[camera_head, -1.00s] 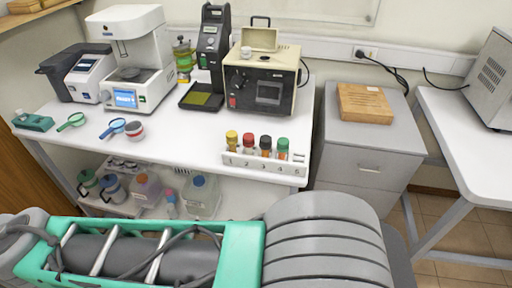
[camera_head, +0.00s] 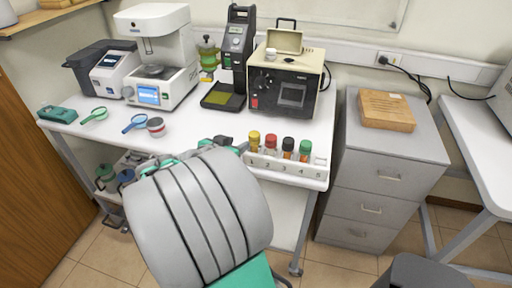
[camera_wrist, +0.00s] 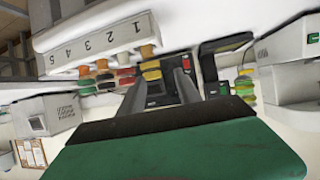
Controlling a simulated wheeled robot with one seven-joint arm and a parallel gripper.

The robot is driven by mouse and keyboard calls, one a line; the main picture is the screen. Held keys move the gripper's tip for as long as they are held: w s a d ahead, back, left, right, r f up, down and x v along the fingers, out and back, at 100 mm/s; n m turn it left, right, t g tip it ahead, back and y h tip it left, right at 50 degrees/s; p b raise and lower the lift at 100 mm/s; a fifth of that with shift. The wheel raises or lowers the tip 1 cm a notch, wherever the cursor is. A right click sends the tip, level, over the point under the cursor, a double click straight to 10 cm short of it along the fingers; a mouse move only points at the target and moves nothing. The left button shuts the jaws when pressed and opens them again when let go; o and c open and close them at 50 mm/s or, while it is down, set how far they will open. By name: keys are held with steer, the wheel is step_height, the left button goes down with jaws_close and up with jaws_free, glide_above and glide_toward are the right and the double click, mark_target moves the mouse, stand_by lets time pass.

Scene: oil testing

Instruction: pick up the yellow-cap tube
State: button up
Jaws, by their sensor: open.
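The yellow-cap tube (camera_head: 254,140) stands upright at the left end of the white numbered rack (camera_head: 290,171) near the table's front right edge. In the wrist view, which is turned nearly upside down, its yellow cap (camera_wrist: 151,72) shows beside number 1. My gripper (camera_wrist: 163,76) is open there, with its two fingers reaching toward the yellow cap. The cap appears between or just beyond the fingertips; the exact depth is unclear. No contact is visible. In the head view my own arm hides most of the gripper.
Red-cap (camera_head: 271,145), black-cap (camera_head: 288,148) and green-cap (camera_head: 305,151) tubes stand close by to the right in the rack. A beige tester (camera_head: 285,88) stands behind. A drawer cabinet (camera_head: 375,200) is right of the table. Free tabletop lies left of the rack.

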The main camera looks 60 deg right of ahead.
mark_target(253, 135)
steer(key=s+d, duration=0.1)
steer(key=s+d+g, duration=0.1)
steer(key=d, duration=0.1)
steer(key=shift+r+m+h, duration=0.1)
steer(key=shift+m+h, duration=0.3)
steer(key=p+x, duration=0.2)
steer(key=x, duration=0.3)
steer(key=shift+w+d, duration=0.1)
steer(key=shift+d, duration=0.2)
steer(key=shift+d+f, duration=0.25)
steer(key=shift+d, duration=0.05)
steer(key=shift+c, duration=0.6)
jaws_close()
